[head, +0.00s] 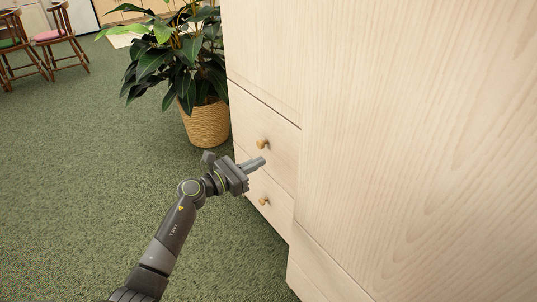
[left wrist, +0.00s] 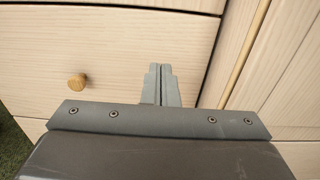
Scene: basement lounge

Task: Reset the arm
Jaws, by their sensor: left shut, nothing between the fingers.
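My left gripper (head: 256,164) reaches in from the lower left in the head view, in front of the pale wood cabinet's drawers. Its fingers are shut together and empty; they also show side by side in the left wrist view (left wrist: 161,85). In the head view the fingertips are close to the upper drawer's round knob (head: 262,144), a little below it. In the left wrist view a knob (left wrist: 77,81) is to the left of the fingers, apart from them. My right gripper is in neither view.
The pale wood cabinet (head: 420,130) fills the right side, with a lower drawer knob (head: 264,201) below the fingers. A potted plant in a woven basket (head: 206,124) stands beside it. Wooden chairs (head: 60,37) are at the far left. Green carpet (head: 90,180) is clear on the left.

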